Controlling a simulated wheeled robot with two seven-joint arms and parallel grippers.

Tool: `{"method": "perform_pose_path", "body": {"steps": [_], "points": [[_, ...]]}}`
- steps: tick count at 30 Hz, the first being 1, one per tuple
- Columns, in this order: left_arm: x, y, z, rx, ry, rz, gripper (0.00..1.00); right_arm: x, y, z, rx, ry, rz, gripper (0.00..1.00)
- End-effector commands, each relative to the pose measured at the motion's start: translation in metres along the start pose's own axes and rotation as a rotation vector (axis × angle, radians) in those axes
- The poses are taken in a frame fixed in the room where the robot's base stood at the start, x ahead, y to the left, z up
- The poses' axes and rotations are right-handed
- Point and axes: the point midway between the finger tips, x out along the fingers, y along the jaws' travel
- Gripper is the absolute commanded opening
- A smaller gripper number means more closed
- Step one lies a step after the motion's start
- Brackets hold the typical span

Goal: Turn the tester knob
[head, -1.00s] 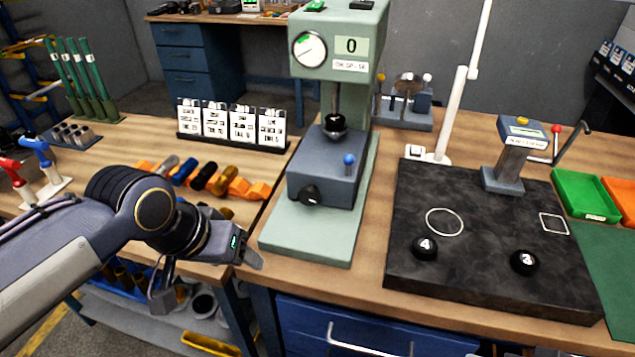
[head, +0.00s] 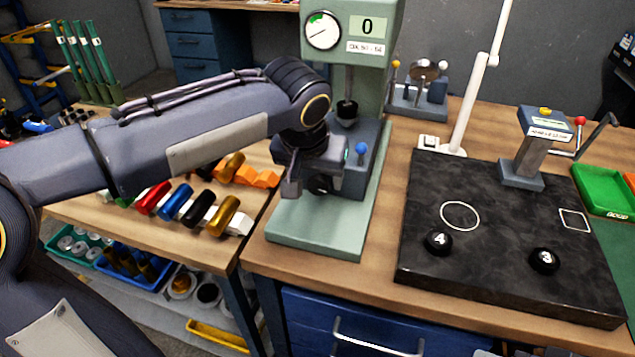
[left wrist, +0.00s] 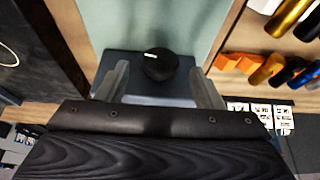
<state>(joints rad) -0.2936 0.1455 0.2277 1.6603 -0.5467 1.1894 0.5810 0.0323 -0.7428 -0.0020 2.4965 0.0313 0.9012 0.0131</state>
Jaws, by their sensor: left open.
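The tester (head: 352,70) is a pale green press with a round dial and a display reading 0. Its black knob (head: 320,184) sits on the front of the blue-grey block (head: 357,182), partly hidden by my gripper. My left gripper (head: 310,178) is open right at the knob, with one finger to its left. In the left wrist view the knob (left wrist: 160,66) shows a white mark and lies between the two spread fingers (left wrist: 158,84). I see a gap on each side, so the fingers do not appear to touch it. My right gripper is not in view.
A blue-tipped lever (head: 361,150) stands on the block close to the gripper. Coloured cylinders (head: 178,203) lie on the left bench. My arm hides part of that bench.

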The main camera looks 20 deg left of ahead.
Motion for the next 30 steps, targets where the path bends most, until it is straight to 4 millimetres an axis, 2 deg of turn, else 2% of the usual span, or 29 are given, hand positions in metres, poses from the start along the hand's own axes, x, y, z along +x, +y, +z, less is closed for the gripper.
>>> {"method": "perform_pose_path", "body": {"steps": [3, 6, 16, 26, 30], "points": [[0.018, 0.0, 0.001, 0.001, -0.002, -0.001, 0.61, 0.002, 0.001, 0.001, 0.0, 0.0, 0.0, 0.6], [0.026, -0.001, 0.0, 0.001, -0.001, -0.001, 0.61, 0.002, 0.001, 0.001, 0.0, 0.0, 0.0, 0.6], [0.03, 0.0, 0.0, 0.0, 0.0, 0.0, 0.61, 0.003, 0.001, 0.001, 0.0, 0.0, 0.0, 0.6], [0.03, 0.0, 0.0, 0.0, 0.0, 0.0, 0.19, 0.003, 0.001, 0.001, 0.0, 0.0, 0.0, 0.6], [0.029, 0.001, 0.0, 0.013, -0.002, -0.023, 0.17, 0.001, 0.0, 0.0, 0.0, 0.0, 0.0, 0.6]]}}
